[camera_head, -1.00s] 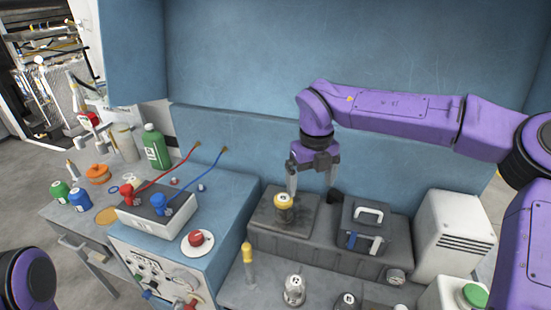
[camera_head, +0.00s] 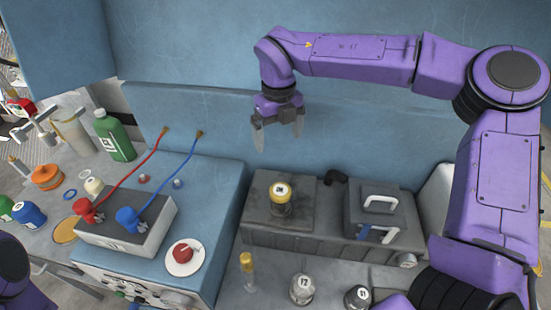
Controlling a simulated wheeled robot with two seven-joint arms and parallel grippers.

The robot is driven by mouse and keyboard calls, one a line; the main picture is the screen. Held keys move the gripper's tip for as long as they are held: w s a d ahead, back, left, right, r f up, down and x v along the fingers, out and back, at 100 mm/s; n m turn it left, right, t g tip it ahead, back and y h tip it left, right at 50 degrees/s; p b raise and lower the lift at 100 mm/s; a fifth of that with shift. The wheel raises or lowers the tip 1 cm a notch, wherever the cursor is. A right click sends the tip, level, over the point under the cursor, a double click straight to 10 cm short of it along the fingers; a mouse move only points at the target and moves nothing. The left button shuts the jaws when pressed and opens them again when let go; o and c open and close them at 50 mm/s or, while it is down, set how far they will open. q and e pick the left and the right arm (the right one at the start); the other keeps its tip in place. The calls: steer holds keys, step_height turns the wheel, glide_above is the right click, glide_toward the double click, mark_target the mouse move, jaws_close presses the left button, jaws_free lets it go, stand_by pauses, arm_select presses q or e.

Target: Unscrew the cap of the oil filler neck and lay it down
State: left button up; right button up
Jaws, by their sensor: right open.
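My right gripper (camera_head: 279,140) is open and empty, pointing down. It hangs above the cap in the picture, in front of the blue back wall, apart from the cap. Only a dark purple piece of my left arm shows at the lower left edge; the left gripper is out of view.
A box with red and blue cable clamps (camera_head: 128,225) stands left of the tank, near a red knob (camera_head: 184,252). A black case with white handles (camera_head: 378,225) is right of the cap.

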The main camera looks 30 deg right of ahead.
step_height(320, 180, down, 2)
steer(key=s+b, duration=0.2)
steer(key=b, duration=0.1)
arm_select(q)
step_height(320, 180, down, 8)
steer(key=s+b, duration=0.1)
steer(key=b, duration=0.4)
arm_select(e)
glide_above(279, 189)
step_height(279, 189, down, 7)
step_height(279, 189, down, 10)
steer(key=shift+w+r+p, duration=0.15)
steer(key=shift+p, duration=0.7)
steer(key=shift+d, duration=0.1)
steer(key=c, duration=1.1)
steer(key=shift+r+n+p, duration=0.3)
steer(key=shift+n+p, duration=0.2)
steer(key=shift+p, duration=0.25)
steer(key=n+p, duration=0.3)
steer(key=shift+f, duration=0.1)
steer(key=shift+n, duration=0.4)
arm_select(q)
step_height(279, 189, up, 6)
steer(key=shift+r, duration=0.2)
arm_select(e)
steer(key=shift+f, duration=0.15)
